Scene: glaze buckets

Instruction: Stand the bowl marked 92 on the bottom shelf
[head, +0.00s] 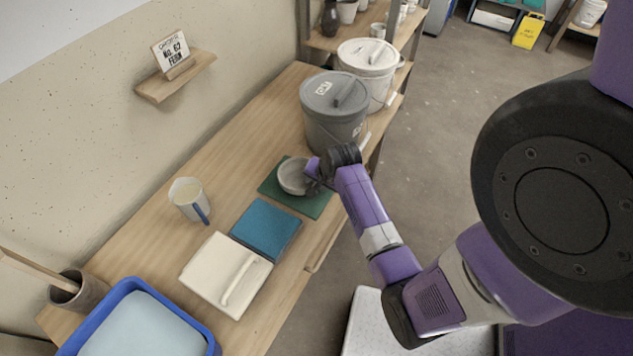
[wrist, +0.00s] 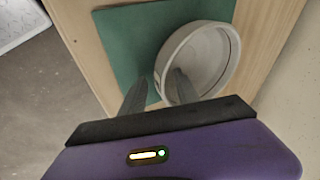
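A pale grey bowl (head: 291,180) sits upright on a green mat (head: 316,207) on the wooden bench; no number is readable on it. My gripper (head: 312,170) is at the bowl's right side in the head view. In the wrist view the fingers (wrist: 161,76) are spread, one over the bowl (wrist: 227,65) inside its rim and one outside over the mat (wrist: 120,45). The near wall lies between them, with a gap showing. A shelf rack (head: 345,40) stands beyond the bench; its lowest level is not clearly visible.
Grey (head: 335,125) and white (head: 368,70) lidded buckets stand behind the bowl. Floor (head: 440,130) right of the bench is open.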

